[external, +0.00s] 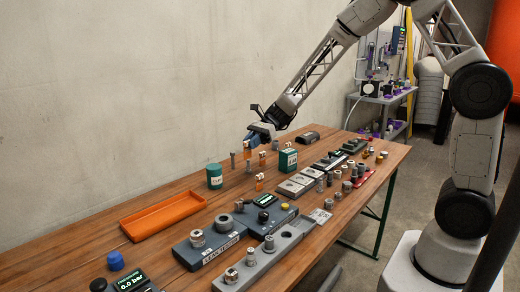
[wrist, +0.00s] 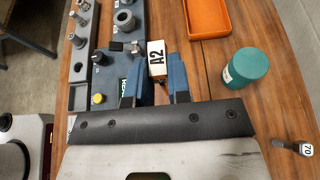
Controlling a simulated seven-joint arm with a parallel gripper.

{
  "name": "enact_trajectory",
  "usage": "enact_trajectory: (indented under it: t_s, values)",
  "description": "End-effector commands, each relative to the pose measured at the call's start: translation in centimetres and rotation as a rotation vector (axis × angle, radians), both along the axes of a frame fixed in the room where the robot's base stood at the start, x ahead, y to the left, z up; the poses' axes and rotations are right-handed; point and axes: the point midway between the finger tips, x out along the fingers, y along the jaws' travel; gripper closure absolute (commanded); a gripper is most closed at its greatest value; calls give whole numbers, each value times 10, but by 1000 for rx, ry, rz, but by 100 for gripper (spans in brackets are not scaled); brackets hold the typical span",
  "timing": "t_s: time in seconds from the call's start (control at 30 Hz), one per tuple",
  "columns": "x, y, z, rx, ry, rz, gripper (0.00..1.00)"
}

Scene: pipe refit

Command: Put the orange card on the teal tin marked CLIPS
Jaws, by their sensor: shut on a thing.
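My gripper (wrist: 160,82) is shut on a small card with a white A2 face (wrist: 156,58) and orange lower down, held between the two blue fingers. In the external view my gripper (external: 249,137) is above the table's far side, with the orange and white card (external: 243,142) at its tip. A round teal tin (external: 214,172) stands upright on the table, lower left of the gripper. In the wrist view the tin (wrist: 248,64) is to the right of the fingers, apart from the card. Its label is too small to read.
A green box (external: 288,161) with a label stands right of the tin. Other small orange cards (external: 259,183) stand nearby. An empty orange tray (external: 163,216) lies left of the tin. Grey fixtures and metal fittings (external: 207,250) fill the near side. A post tagged 70 (wrist: 304,149) stands near the tin.

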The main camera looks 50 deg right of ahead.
Motion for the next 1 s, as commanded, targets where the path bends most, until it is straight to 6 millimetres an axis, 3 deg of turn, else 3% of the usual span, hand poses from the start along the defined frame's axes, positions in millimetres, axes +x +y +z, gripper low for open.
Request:
enact_trajectory:
  t_s: [0.2, 0.67, 1.0]
  values:
    - [0, 0, -14, 0, 1, 1, 100]
    - [2, 1, -15, 0, 0, 1, 100]
    - [32, 9, -18, 0, 1, 2, 100]
